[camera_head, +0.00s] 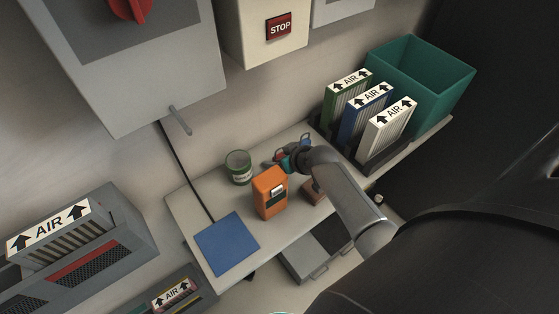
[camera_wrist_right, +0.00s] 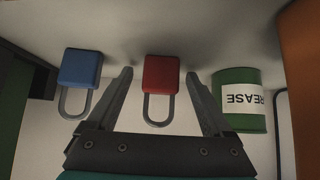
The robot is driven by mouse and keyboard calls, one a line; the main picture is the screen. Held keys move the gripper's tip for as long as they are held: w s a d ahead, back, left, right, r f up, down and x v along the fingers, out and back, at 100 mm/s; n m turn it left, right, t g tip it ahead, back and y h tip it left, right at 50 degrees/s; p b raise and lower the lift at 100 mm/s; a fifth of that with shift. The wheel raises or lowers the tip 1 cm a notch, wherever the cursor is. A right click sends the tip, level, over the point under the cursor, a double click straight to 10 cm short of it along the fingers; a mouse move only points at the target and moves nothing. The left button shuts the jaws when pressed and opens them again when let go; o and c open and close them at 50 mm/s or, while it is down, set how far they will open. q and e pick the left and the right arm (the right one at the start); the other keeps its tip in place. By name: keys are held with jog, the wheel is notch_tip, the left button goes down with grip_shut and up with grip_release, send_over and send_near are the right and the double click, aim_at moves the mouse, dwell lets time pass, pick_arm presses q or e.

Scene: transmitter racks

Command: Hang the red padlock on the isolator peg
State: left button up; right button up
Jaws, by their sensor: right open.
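The red padlock (camera_wrist_right: 160,74) shows in the right wrist view, its shackle towards my gripper. My right gripper (camera_wrist_right: 158,80) is open, one finger on each side of the padlock with a visible gap to each. In the head view my right gripper (camera_head: 284,156) is low over the shelf, behind the orange device, and largely hides the padlock. The isolator peg (camera_head: 180,121) sticks out from the lower front of the grey isolator box (camera_head: 150,75), with nothing on it. My left gripper is not in view.
A blue padlock (camera_wrist_right: 80,69) and a green grease can (camera_wrist_right: 238,100) flank the red padlock. The orange device (camera_head: 270,193) stands near my right arm. A blue mat (camera_head: 227,244) lies at the shelf's left; AIR filters (camera_head: 365,115) and a green bin (camera_head: 425,75) are at right.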

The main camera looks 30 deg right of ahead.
grip_shut()
dwell(0.8)
